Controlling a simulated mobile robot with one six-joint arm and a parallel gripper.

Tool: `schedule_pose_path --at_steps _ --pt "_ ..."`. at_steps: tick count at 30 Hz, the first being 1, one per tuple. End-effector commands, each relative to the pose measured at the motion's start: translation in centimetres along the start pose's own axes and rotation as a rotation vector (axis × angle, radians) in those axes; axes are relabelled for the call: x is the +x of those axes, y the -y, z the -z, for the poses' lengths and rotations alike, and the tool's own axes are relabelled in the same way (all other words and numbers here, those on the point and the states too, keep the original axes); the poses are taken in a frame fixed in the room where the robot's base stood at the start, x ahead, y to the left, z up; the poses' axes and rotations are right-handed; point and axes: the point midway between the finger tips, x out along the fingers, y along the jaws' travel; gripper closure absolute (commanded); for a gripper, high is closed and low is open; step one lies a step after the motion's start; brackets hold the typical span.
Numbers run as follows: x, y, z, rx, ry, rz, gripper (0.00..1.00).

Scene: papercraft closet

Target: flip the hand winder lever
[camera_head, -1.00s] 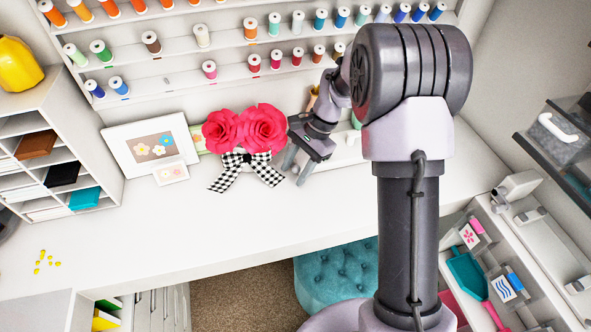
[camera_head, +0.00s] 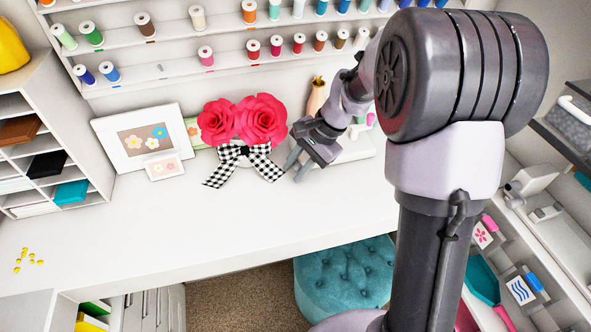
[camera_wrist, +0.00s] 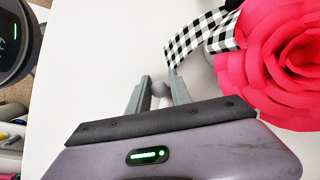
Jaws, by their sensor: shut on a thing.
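My gripper (camera_head: 297,168) is low over the white desk, just right of the checkered bow. In the wrist view its two grey fingers (camera_wrist: 159,80) are closed on a small grey rounded knob (camera_wrist: 159,89). I cannot tell for sure that this knob is on the hand winder lever. The rest of what the knob belongs to is hidden by my gripper. No hand winder is clearly recognisable in either view.
Pink paper flowers (camera_head: 262,118) with a checkered bow (camera_head: 247,161) are close left of my gripper. Framed flower pictures (camera_head: 146,142) lean further left. A whitish box (camera_head: 357,148) stands behind at right. The desk front (camera_head: 190,215) is clear.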

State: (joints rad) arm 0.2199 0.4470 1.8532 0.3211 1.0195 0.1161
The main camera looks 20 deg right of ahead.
Motion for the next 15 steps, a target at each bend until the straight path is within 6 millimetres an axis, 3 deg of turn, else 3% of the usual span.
schedule_pose_path --at_steps 2,3,5,15 --pt "0.17 -0.33 0.09 0.001 0.0 -0.007 1.0" --pt "0.18 -0.34 0.1 0.001 0.0 -0.008 0.71" --pt "0.17 -0.32 0.1 0.001 0.0 -0.007 0.59" --pt "0.1 -0.17 0.05 0.001 0.0 -0.005 0.57"
